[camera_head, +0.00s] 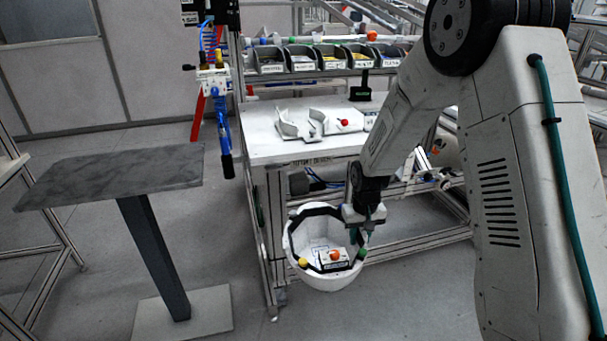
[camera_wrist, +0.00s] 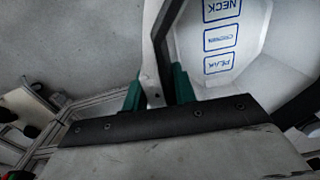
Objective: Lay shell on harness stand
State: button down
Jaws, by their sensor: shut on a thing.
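My gripper (camera_head: 364,222) is shut on the rim of a white helmet shell (camera_head: 330,279). The shell hangs open side up in front of the workbench, with a dark band at its rim, yellow and green spots, and an orange knob inside. In the wrist view, the green fingers (camera_wrist: 160,92) pinch the wall of the shell (camera_wrist: 262,50), whose inside carries blue-framed labels reading NECK and PEAK. White curved pieces with a red knob, perhaps the harness stand (camera_head: 291,128), sit on the workbench top; I cannot tell for sure.
The white workbench (camera_head: 262,153) stands behind the shell, with a row of small parts bins (camera_head: 302,57) at its back. A dark grey pedestal table (camera_head: 115,175) with a bare top stands at the left. Open floor lies between them. Red and blue tools (camera_head: 212,100) hang at the bench's left post.

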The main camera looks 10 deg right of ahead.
aim_at(119, 173)
jog(key=u, duration=0.45)
jog(key=k, duration=0.5)
jog(key=u, duration=1.4)
jog(key=i, duration=1.15)
jog(key=z, duration=0.65)
jog(key=i, duration=0.35)
jog(key=z, duration=0.4)
